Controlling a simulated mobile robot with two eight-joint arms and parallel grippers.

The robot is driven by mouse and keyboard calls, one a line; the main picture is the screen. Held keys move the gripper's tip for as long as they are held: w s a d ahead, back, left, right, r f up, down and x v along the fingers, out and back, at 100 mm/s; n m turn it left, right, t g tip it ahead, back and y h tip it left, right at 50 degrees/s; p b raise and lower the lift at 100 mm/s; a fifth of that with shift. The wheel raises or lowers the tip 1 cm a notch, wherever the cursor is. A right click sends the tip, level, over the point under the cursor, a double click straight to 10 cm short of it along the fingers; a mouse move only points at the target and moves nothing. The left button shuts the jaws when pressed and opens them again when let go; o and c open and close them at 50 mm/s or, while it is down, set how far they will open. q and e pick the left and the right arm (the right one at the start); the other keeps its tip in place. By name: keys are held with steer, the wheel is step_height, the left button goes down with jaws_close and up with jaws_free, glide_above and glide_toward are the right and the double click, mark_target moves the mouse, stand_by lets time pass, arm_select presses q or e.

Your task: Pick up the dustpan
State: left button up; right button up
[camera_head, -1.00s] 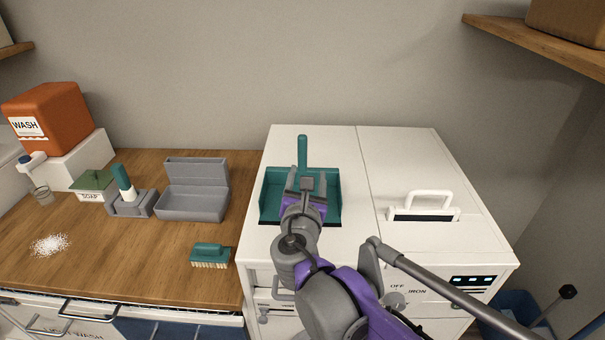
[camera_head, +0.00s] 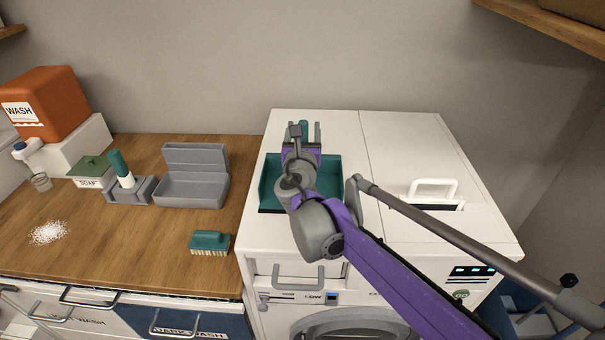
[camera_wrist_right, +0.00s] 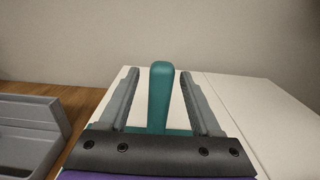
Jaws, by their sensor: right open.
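The teal dustpan (camera_head: 330,185) lies on the white machine top, its handle pointing to the back wall. My right gripper (camera_head: 304,128) is over the handle end of the dustpan, and my wrist hides part of the pan. In the right wrist view, the teal handle (camera_wrist_right: 160,98) stands between the two fingers of the right gripper (camera_wrist_right: 154,90), with a visible gap on each side. The gripper is open and holds nothing. My left gripper is not in view.
The white machine top (camera_head: 410,150) is clear around the pan, except for a white-handled item (camera_head: 432,192) at right.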

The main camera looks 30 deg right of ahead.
steer(key=shift+w+d, duration=0.35)
steer(key=shift+w, duration=0.3)
jaws_close()
stand_by(1.0)
